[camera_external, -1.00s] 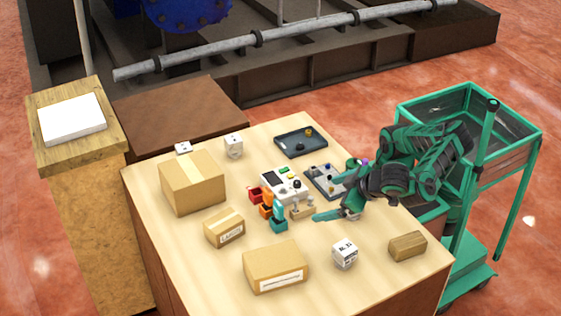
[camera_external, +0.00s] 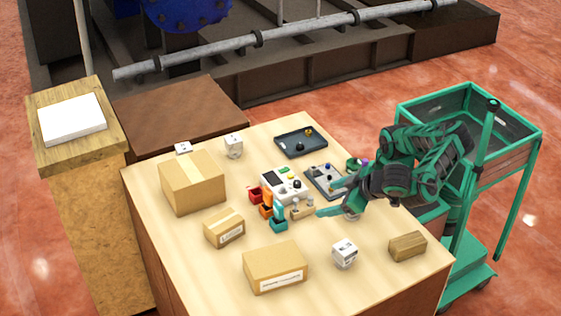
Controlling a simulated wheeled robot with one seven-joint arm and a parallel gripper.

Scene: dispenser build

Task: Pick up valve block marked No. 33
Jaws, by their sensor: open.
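A white block (camera_external: 344,253) with dark printing on its faces stands at the front right of the table; the printing looks like a number ending in 33, but is too small to read surely. Another whitish block (camera_external: 233,146) with a dark mark stands at the back left of the table. My gripper (camera_external: 326,198) is open and empty, its fingers pointing left over the table's middle right. It is up and left of the front white block in the picture, apart from it.
Cardboard boxes (camera_external: 275,267) stand at the front and left. A brown block (camera_external: 407,246) lies right of the white block. Small coloured bins (camera_external: 279,225), a white device (camera_external: 285,184), a grey tray (camera_external: 322,180) and a dark tray (camera_external: 300,143) crowd the middle and back.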

